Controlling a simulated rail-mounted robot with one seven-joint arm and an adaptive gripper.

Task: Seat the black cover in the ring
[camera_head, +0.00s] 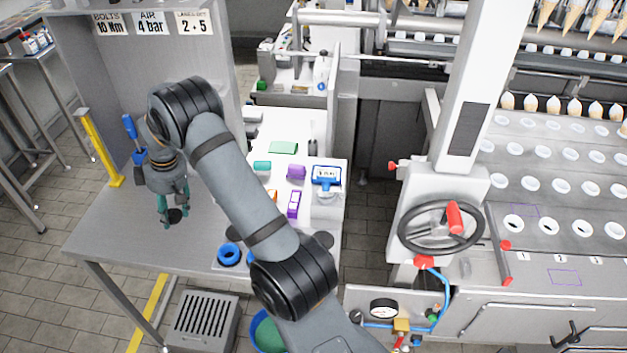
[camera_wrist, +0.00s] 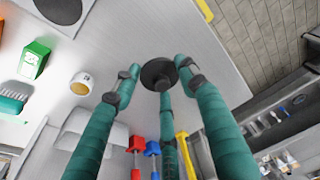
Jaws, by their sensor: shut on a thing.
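My gripper (camera_head: 174,216) has teal fingers and hangs over the left part of the grey bench. It is shut on a round black cover (camera_head: 176,217), held at the fingertips. In the wrist view the black cover (camera_wrist: 158,74) shows as a dark disc with a raised middle, between the fingertips of my gripper (camera_wrist: 157,78). A blue ring (camera_head: 219,254) with a dark opening lies near the bench's front edge, right of the gripper and apart from the cover. Another blue piece beside it is partly hidden by my arm. I cannot tell which ring fits the cover.
The bench (camera_head: 125,222) is bare around the gripper. A yellow post (camera_head: 98,148) stands at its left edge. A purple block (camera_head: 296,172), a green mat (camera_head: 283,148) and a blue-framed device (camera_head: 326,178) lie beyond my arm. A handwheel (camera_head: 402,238) stands further right.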

